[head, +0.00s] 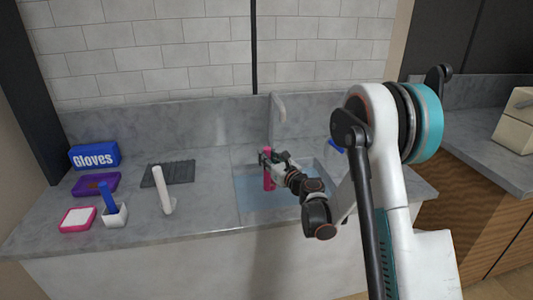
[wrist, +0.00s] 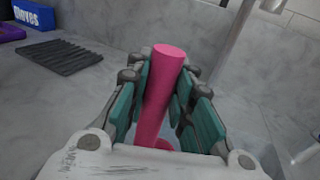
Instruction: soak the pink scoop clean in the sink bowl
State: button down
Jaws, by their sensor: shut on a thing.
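My gripper (head: 272,159) is shut on the pink scoop (head: 268,181), over the sink bowl (head: 247,203) in the head view. The bowl holds a bluish surface, likely water. In the wrist view my gripper (wrist: 166,95) has its teal pads around the scoop's pink handle (wrist: 160,92), which stands roughly upright with a slight tilt. The lower end of the scoop is mostly hidden behind my gripper. I cannot tell from these views how deep it sits in the bowl.
A grey tap (head: 279,108) stands behind the bowl. On the left counter are a blue Gloves box (head: 94,155), a dark ribbed mat (head: 168,174), a purple tray (head: 96,184), a pink-rimmed dish (head: 78,219), a white holder with a blue handle (head: 114,216) and a white upright tool (head: 162,190).

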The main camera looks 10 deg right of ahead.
aim_at(269, 147)
jog(key=shift+f, duration=4.75)
jog(key=shift+r+p, duration=3.4)
jog(key=shift+r, duration=3.6)
